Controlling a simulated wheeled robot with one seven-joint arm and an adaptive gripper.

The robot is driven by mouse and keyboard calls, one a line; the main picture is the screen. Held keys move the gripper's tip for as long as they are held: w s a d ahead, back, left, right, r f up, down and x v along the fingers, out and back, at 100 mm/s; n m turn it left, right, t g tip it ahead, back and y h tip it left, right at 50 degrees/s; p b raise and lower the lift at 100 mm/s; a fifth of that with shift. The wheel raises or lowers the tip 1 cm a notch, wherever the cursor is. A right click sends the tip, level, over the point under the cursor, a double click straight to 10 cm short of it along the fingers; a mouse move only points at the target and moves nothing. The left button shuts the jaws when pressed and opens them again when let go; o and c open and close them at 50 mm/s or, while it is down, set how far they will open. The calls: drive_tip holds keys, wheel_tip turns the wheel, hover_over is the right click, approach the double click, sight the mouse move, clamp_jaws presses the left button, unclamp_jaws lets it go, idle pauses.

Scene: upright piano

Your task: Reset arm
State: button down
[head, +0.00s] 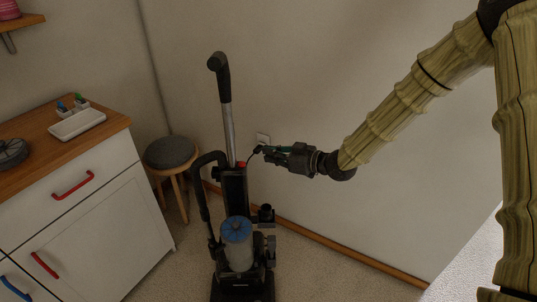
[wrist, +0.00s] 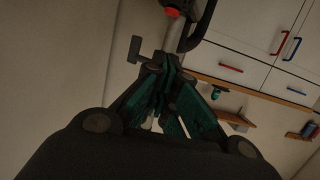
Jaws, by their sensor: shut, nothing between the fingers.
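My arm comes in from the upper right in the head view, and my gripper (head: 268,152) points left at its end. It is shut and empty, beside the upright vacuum cleaner (head: 237,188), close to the vacuum's tube.
A white cabinet (head: 97,239) with a wooden top stands at the left, holding a white tray (head: 77,124). A round stool (head: 170,152) stands between cabinet and vacuum. Carpet (head: 330,275) lies open at the lower middle.

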idle(0.3)
drive_tip(key=s+d+f+m+g+h+p, duration=0.2)
drive_tip(key=s+f+m+h+p, duration=0.15)
drive_tip(key=s+f, duration=0.55)
drive_tip(key=s+d+f+m+g+h+p, duration=0.1)
drive_tip(key=s+d+f+m+h+p, duration=0.25)
drive_tip(key=s+f, duration=0.55)
drive_tip(key=s+d+f+m+g+h+p, duration=0.1)
drive_tip(key=s+d+g, duration=0.1)
drive_tip(key=s, duration=0.7)
drive_tip(key=s+d+f+m+g+h+p, duration=0.1)
drive_tip(key=s+d, duration=0.3)
drive_tip(key=s, duration=0.5)
drive_tip(key=s+d+f+m+g+h+p, duration=0.2)
drive_tip(key=s+d+f+p, duration=0.1)
drive_tip(key=s, duration=0.6)
drive_tip(key=shift+d+g+h, duration=0.15)
drive_tip(key=shift+g+h, duration=0.25)
